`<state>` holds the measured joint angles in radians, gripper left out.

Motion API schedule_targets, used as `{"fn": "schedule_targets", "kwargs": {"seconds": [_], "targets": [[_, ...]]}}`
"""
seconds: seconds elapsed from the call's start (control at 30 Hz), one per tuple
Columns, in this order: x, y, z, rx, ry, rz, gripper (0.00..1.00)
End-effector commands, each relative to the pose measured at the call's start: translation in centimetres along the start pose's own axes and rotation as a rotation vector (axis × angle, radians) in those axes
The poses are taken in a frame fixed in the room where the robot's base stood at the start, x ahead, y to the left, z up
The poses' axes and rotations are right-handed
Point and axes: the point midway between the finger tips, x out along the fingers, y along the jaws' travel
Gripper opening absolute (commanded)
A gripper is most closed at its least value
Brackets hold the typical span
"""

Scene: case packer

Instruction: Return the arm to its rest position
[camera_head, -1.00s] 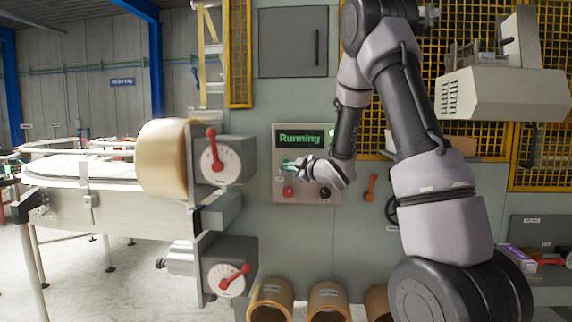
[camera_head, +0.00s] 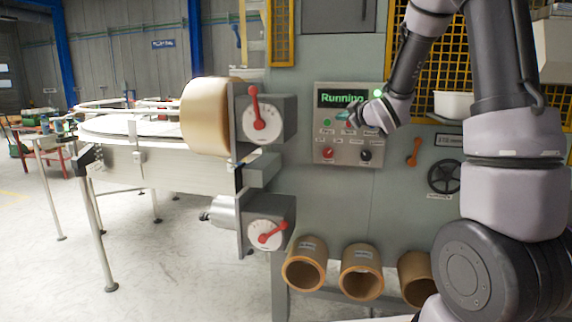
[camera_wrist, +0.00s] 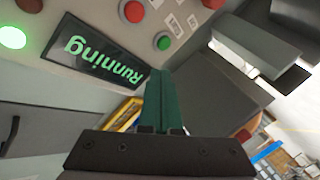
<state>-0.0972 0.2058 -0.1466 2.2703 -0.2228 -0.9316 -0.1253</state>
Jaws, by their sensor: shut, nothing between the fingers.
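My gripper (camera_head: 343,116) is in front of the control panel (camera_head: 326,157) on the grey machine. In the wrist view my gripper (camera_wrist: 165,100) shows its green fingers closed together, with nothing between them. The panel's display (camera_head: 340,98) reads "Running" in green, and it also shows in the wrist view (camera_wrist: 98,60). A lit green lamp (camera_wrist: 12,38) is beside the display. A red button (camera_wrist: 134,11) and a green button (camera_wrist: 163,42) show clear of the fingers in the wrist view. My arm reaches down to the panel from the upper right.
Left of the panel are a tape roll (camera_head: 205,117) and two dials with red levers (camera_head: 262,120). Cardboard tubes (camera_head: 304,264) sit low under the panel. A handwheel (camera_head: 444,177) and an orange handle (camera_head: 414,150) are to the right. The floor at left is open.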

Motion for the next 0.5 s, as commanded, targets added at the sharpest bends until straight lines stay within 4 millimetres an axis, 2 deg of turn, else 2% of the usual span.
{"fn": "schedule_targets", "kwargs": {"seconds": [0.03, 0.1, 0.2, 0.37, 0.5], "targets": [[-2.0, 1.7, -0.7, 0.069, -0.055, 0.032, 0.0], [-4.6, 3.1, -0.8, 0.179, -0.145, 0.061, 0.0], [-8.8, 4.0, -0.8, 0.345, -0.266, 0.091, 0.0], [-16.4, 3.1, -0.9, 0.618, -0.445, 0.109, 0.0], [-23.4, 0.2, -1.6, 0.859, -0.584, 0.092, 0.0]]}}
